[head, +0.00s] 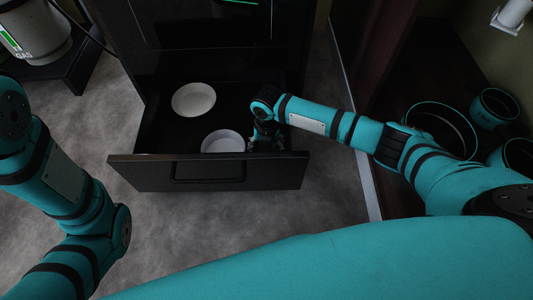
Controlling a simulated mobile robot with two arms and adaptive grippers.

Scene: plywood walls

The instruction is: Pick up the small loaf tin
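I cannot make out a small loaf tin in the head view. An open black drawer (150,172) stands out from a dark cabinet. In it are two round white dishes, one farther back (193,99) and one nearer the front (223,141). My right gripper (264,142) points down into the right side of the drawer, just right of the nearer dish. Its fingers are dark and small against the black drawer, and whatever is under them is hidden. My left arm shows at the left, but its gripper is out of the frame.
The dark cabinet (205,45) rises behind the drawer. A grey gas cylinder (38,40) stands on a dark base at the upper left. Grey floor (160,240) is clear in front of the drawer. A pale skirting strip (356,135) edges the floor on the right.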

